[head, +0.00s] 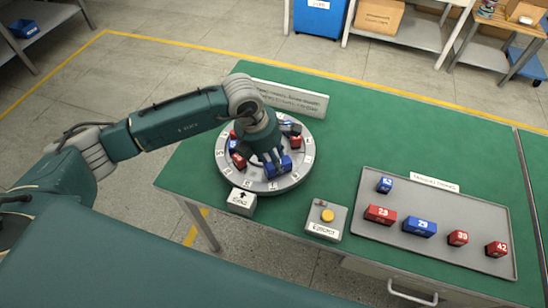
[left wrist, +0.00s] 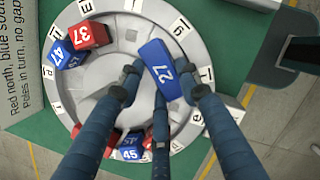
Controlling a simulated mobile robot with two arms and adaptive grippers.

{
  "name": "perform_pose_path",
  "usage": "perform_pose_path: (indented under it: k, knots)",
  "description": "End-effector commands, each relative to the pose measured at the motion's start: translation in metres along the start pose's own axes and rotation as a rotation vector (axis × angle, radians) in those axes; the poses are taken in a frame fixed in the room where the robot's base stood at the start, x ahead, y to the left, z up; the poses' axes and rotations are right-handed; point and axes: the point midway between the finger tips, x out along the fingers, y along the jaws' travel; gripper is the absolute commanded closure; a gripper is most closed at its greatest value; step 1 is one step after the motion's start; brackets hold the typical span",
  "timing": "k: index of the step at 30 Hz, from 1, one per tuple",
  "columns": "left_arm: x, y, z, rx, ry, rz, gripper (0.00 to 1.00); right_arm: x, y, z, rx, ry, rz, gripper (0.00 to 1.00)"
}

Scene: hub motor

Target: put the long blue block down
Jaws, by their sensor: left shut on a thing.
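The long blue block marked 27 (left wrist: 158,65) is between the fingers of my left gripper (left wrist: 162,88), which is shut on it. In the head view the gripper (head: 277,163) reaches down over the near right part of the round grey disc (head: 268,187). The block is over the disc's ring, near its lettered rim. I cannot tell whether its underside touches the disc. The fingers hide part of it. My right gripper is in neither view.
The disc also holds red block 37 (left wrist: 88,36), blue block 47 (left wrist: 62,55), blue block 45 (left wrist: 130,153) and other blocks. A grey tray (head: 400,248) with several blocks lies right. A yellow-button box (head: 326,219) and a small arrow-marked box (head: 241,202) stand near the disc.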

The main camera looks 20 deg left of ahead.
Motion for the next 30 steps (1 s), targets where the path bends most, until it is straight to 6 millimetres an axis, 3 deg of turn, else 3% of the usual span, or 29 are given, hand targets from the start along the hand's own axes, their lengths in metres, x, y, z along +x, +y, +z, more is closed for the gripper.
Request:
perform_pose_path:
  k: [1, 2, 5, 17, 30]
  knots:
    - [0.002, 0.0, 0.0, 0.0, -0.002, 0.001, 1.0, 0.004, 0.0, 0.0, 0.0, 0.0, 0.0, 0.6]
    - [0.003, 0.0, -0.001, 0.0, 0.0, 0.0, 0.64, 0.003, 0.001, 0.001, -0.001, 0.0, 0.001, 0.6]
    - [0.002, 0.0, -0.001, -0.001, 0.0, 0.0, 0.47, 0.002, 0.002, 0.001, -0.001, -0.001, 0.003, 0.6]
    - [-0.005, 0.001, 0.001, 0.0, -0.001, 0.001, 0.47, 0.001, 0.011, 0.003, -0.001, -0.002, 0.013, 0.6]
    - [-0.091, 0.001, 0.001, 0.001, -0.004, 0.004, 0.47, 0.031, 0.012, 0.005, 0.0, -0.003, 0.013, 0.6]
